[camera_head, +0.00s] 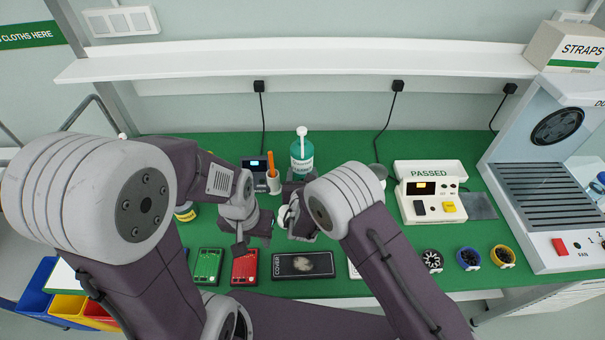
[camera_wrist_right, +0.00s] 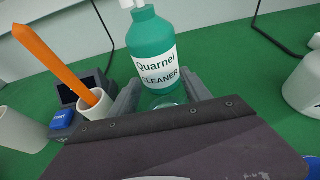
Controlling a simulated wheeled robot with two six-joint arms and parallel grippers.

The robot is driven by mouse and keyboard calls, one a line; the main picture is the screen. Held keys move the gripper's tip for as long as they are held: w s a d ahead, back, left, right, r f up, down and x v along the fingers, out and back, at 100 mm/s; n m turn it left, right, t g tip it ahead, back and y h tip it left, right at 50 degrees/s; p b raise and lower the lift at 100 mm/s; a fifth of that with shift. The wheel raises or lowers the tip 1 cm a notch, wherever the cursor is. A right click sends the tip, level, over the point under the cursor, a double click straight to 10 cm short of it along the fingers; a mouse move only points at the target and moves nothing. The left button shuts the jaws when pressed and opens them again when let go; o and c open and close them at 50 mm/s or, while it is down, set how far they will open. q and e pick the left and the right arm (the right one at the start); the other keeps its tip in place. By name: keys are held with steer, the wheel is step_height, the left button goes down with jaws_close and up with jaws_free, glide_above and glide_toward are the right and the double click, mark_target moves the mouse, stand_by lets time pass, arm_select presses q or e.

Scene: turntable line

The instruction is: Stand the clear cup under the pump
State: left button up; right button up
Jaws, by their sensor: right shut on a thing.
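The pump bottle is a teal cleaner bottle (camera_head: 302,158) with a white pump top, upright at the back middle of the green bench. In the right wrist view the bottle (camera_wrist_right: 154,50) stands just beyond my fingers. My right gripper (camera_wrist_right: 163,98) is shut on the clear cup (camera_wrist_right: 168,103). Only a little of the cup's rim shows between the fingers, in front of the bottle; its lower part is hidden. I cannot tell whether it touches the bench. My left gripper (camera_head: 262,228) is over the bench, left of the right wrist; its fingers are unclear.
A white cup with an orange stick (camera_head: 273,182) and a small device with a blue button (camera_wrist_right: 62,119) stand left of the bottle. A white PASSED tester (camera_head: 432,190) stands to the right. Red and green cases and a black COVER tray (camera_head: 303,265) lie in front.

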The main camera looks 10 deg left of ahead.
steer(key=shift+f, duration=0.15)
steer(key=o, duration=1.6)
steer(key=shift+s+r, duration=0.1)
steer(key=shift+r, duration=0.2)
steer(key=v, duration=1.1)
steer(key=shift+s+b, duration=0.3)
steer(key=shift+s, duration=0.1)
steer(key=shift+d, duration=0.1)
